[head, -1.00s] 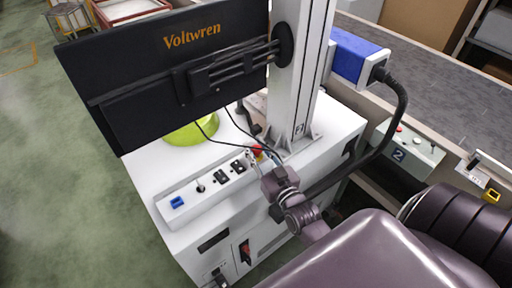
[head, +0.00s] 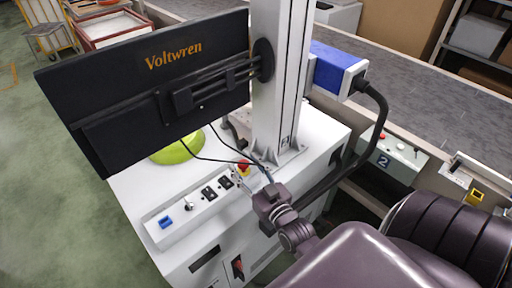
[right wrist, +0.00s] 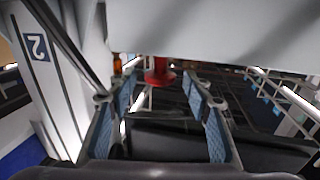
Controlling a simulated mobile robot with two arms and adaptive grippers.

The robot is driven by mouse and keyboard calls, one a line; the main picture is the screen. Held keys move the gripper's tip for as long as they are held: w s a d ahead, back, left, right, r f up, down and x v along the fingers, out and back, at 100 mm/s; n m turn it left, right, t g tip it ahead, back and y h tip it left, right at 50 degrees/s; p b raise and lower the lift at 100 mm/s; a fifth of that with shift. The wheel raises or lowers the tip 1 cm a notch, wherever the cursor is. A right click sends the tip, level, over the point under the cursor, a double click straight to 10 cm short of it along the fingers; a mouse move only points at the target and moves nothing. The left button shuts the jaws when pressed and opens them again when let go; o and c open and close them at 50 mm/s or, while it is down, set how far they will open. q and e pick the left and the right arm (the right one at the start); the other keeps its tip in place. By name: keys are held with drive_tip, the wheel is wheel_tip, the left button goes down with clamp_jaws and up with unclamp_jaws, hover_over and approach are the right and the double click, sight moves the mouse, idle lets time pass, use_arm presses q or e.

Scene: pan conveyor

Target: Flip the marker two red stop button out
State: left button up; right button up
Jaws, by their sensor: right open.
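A red stop button (head: 243,164) with a yellow base sits at the far right end of the white control strip (head: 200,205) on the cabinet. A marker with a 2 (head: 285,142) is on the white column beside it. My right gripper (head: 253,180) is open just in front of this button. In the right wrist view the red button (right wrist: 158,73) shows beyond the two blue-padded fingers (right wrist: 158,92), roughly between their tips; I cannot tell whether they touch it. The column's 2 (right wrist: 37,46) appears there upside down at left. My left gripper is not in view.
Cables hang near the gripper. A black Voltwren screen (head: 150,85) overhangs the cabinet, with a green dome (head: 176,152) below. A blue-and-white device (head: 335,70) is on the column. Another box marked 2 (head: 390,160), with a red button (head: 383,137), stands by the grey conveyor (head: 440,110).

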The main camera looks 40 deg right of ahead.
drive_tip(key=s+a, duration=0.1)
drive_tip(key=s, duration=0.9)
drive_tip(key=shift+s, duration=0.2)
drive_tip(key=shift+a, duration=0.1)
